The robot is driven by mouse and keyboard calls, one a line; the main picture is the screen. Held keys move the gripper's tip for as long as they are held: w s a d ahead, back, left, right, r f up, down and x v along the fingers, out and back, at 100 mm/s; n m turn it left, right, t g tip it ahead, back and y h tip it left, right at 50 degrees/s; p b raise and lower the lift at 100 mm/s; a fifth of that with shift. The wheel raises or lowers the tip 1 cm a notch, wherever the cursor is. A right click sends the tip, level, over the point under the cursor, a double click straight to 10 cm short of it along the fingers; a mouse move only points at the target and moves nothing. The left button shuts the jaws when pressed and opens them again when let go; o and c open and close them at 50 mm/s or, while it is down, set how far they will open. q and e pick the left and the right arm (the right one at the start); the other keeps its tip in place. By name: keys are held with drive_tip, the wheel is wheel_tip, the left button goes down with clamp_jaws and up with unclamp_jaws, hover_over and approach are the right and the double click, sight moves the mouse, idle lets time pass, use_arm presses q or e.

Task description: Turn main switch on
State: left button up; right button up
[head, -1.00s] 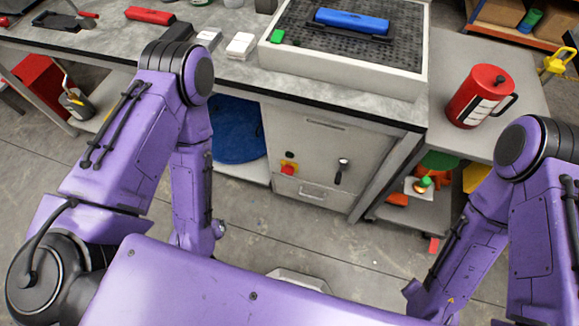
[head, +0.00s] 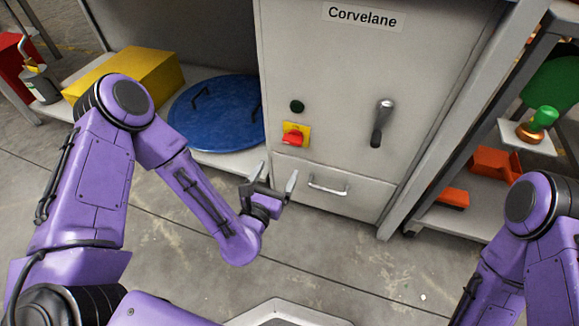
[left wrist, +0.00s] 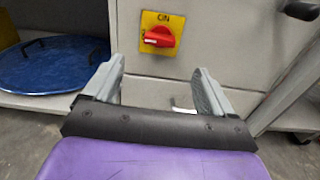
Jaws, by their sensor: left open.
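The main switch (head: 294,137) is a red rotary knob on a yellow plate, on the front of a light grey cabinet (head: 345,75). In the left wrist view the red knob (left wrist: 159,37) lies roughly sideways, its right end a little lower, below the letters "ON" on the plate. My left gripper (head: 278,178) is open and empty, below and slightly left of the switch and apart from it. In the left wrist view its fingers (left wrist: 157,80) are spread, with the knob beyond and between them. My right arm shows at the right edge; its gripper is out of view.
A dark green round button (head: 297,106) sits above the switch. A black-and-silver lever handle (head: 382,122) is to its right. A drawer handle (head: 328,185) is below. A blue round lid (head: 222,122) and yellow box (head: 125,75) lie on the shelf at left.

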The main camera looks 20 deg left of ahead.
sight(291, 142)
use_arm(q)
drive_tip(key=w+b, duration=0.1)
drive_tip(key=w, duration=0.9)
drive_tip(key=shift+d+b, duration=0.15)
drive_tip(key=shift+b, duration=0.25)
drive_tip(key=shift+w, duration=0.3)
use_arm(e)
drive_tip(key=shift+s+a+f+n+g+y, duration=0.2)
drive_tip(key=shift+s+f+n+g+y, duration=0.3)
drive_tip(key=shift+s+f+n+g, duration=0.5)
drive_tip(key=shift+f, duration=0.1)
use_arm(q)
drive_tip(key=c, duration=1.1)
